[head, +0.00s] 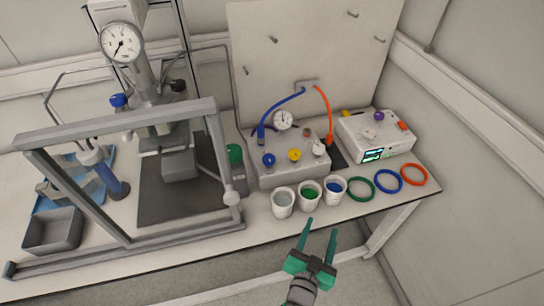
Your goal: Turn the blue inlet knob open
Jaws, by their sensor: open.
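A small blue knob (268,160) sits on the front left of a grey valve box (285,180), beside a yellow knob (294,155) and a whitish knob (318,149). A second blue knob (119,100) is on the left side of the reactor head (145,85). I cannot tell from the picture which of the two is the inlet knob, nor how far either is turned. My green gripper (321,227) is open and empty in front of the bench edge. It is apart from both knobs.
White cups (283,204) with coloured contents stand in front of the valve box. Coloured rings (388,182) lie to their right. A grey frame (125,118) stands before the reactor. Blue (282,103) and orange (324,100) hoses rise behind. A white instrument (376,140) stands at right.

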